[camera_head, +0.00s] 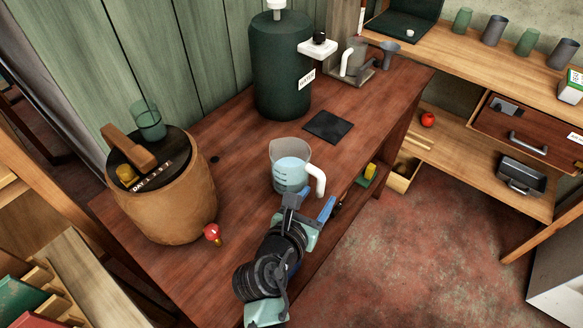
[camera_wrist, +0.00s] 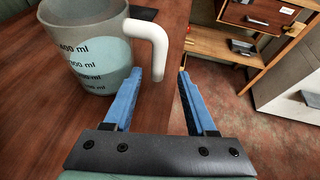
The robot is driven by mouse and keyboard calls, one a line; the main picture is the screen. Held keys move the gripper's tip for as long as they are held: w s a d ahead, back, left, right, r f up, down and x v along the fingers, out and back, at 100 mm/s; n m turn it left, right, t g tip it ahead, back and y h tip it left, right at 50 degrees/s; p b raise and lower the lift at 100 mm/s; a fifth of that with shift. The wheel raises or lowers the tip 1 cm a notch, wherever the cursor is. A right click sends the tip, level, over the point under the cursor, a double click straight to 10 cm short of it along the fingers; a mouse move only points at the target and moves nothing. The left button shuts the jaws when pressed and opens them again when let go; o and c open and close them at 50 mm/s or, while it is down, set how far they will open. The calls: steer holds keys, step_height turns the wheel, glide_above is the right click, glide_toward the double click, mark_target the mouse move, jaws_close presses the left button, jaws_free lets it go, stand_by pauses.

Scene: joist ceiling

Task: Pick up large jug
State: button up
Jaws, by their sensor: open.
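The large jug (camera_head: 289,168) is a clear measuring jug with a white handle. It stands upright on the reddish wooden table and looks partly filled with pale blue liquid. In the wrist view the jug (camera_wrist: 88,50) is at the upper left, with ml marks on its side and its white handle pointing right. My gripper (camera_head: 310,207) is just in front of the jug, near the table's front edge.
A wooden barrel (camera_head: 165,205) with a dark lid stands left of the jug. A dark mat (camera_head: 328,126) and green water tank (camera_head: 280,70) are behind. The tabletop around the jug is mostly clear.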

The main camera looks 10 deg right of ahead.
mark_target(318, 194)
steer(key=x, duration=0.3)
steer(key=shift+w+d+f, duration=0.1)
steer(key=shift+w+f, duration=0.05)
steer(key=shift+w, duration=0.2)
jaws_close()
stand_by(1.1)
